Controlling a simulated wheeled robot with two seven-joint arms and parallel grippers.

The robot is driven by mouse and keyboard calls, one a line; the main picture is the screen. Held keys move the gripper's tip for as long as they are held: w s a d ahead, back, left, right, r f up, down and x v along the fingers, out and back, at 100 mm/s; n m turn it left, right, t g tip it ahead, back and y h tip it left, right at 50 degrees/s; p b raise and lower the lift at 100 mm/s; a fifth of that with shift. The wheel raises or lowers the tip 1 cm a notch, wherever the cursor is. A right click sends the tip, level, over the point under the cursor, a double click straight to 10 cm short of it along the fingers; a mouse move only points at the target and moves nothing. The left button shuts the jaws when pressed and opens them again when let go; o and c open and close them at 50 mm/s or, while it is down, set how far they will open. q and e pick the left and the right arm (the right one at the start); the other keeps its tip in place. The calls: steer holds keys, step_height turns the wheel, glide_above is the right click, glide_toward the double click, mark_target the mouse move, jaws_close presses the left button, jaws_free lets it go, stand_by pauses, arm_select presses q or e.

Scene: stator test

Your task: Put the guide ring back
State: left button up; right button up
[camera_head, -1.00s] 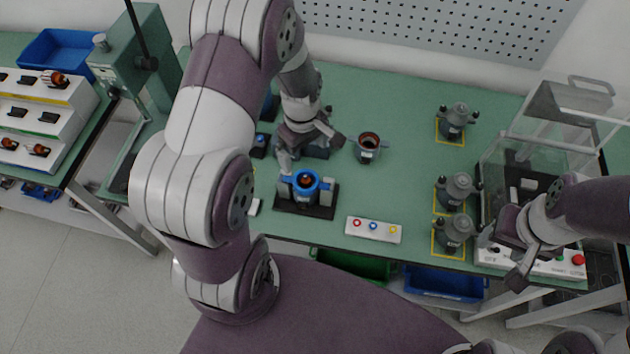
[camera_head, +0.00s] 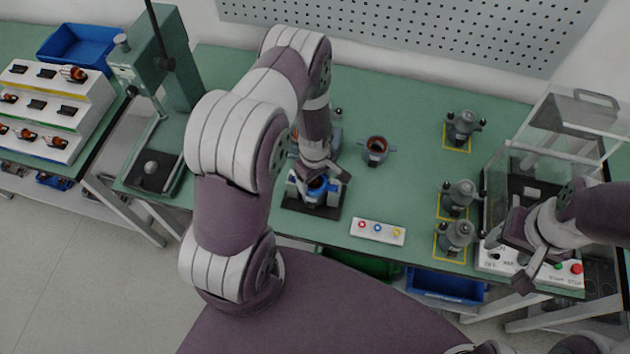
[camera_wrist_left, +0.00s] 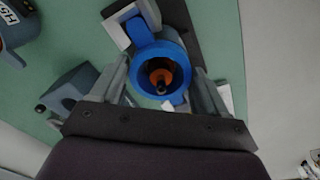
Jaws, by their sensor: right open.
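The blue guide ring (camera_wrist_left: 160,70) sits around an orange and dark core, seen from above in the left wrist view. In the head view the ring (camera_head: 318,184) shows partly behind my left gripper (camera_head: 318,170), on a fixture with a black base (camera_head: 312,208). My left gripper also shows in the left wrist view (camera_wrist_left: 161,85), with one finger on each side of the ring. I cannot tell whether the fingers touch it. My right gripper (camera_head: 512,262) is open and empty near the front of the clear test enclosure.
A grey stator housing (camera_head: 376,150) stands open-topped behind the fixture. A button box (camera_head: 378,230) lies in front. Several grey motors, including one (camera_head: 462,126), stand on yellow-marked squares at right. A green press (camera_head: 160,80) stands at left. The clear enclosure (camera_head: 540,150) is at far right.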

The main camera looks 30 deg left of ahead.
arm_select(q)
steer(key=c, duration=0.5)
steer(key=shift+a, duration=0.1)
steer(key=shift+c, duration=0.4)
steer(key=shift+r, duration=0.1)
